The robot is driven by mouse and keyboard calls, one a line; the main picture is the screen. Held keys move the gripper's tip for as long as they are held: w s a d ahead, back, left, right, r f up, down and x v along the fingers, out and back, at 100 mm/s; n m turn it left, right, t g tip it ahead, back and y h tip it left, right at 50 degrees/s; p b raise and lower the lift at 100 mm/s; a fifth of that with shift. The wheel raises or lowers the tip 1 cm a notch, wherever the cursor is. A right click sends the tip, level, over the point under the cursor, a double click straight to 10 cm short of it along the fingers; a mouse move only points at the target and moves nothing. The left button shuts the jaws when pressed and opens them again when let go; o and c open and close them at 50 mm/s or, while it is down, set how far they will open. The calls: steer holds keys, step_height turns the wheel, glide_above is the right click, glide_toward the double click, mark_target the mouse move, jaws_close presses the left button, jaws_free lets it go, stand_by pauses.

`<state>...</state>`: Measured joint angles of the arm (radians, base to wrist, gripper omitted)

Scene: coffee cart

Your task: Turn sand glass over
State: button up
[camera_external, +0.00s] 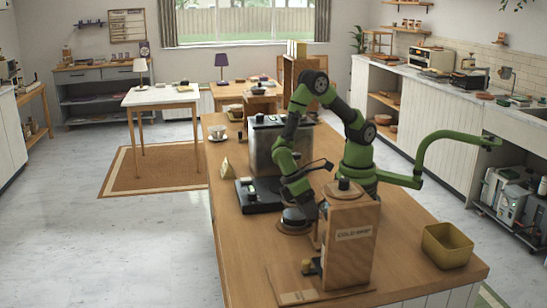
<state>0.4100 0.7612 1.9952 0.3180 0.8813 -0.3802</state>
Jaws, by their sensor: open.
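I cannot make out a sand glass for certain in this view; it may be hidden or too small to tell. My gripper (317,209) is low over the wooden counter (235,241), at the end of my green and black arm. It is open, just left of a tall wooden box marked "COLD DRIP" (352,246). The box stands close to it and may hide part of the fingers. A dark round thing on a wooden base (294,225) is right beside the gripper; I cannot tell whether they touch.
A boxy metal machine (268,145) and a black scale-like slab (258,197) stand behind and left of the gripper. A small wooden sign (228,168) and a cup (217,131) are farther back. A yellow bin (447,246) sits at right. The counter's front left is clear.

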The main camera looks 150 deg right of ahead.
steer(key=shift+x, duration=0.9)
steer(key=c, duration=0.9)
steer(key=shift+w+a+m+g+h, duration=0.15)
steer(key=shift+m+g+h, duration=0.1)
steer(key=shift+g+h, duration=0.55)
steer(key=shift+w+a+m+g+h, duration=0.1)
steer(key=shift+m+g+h, duration=0.15)
steer(key=shift+g+h, duration=0.55)
steer(key=o, duration=0.9)
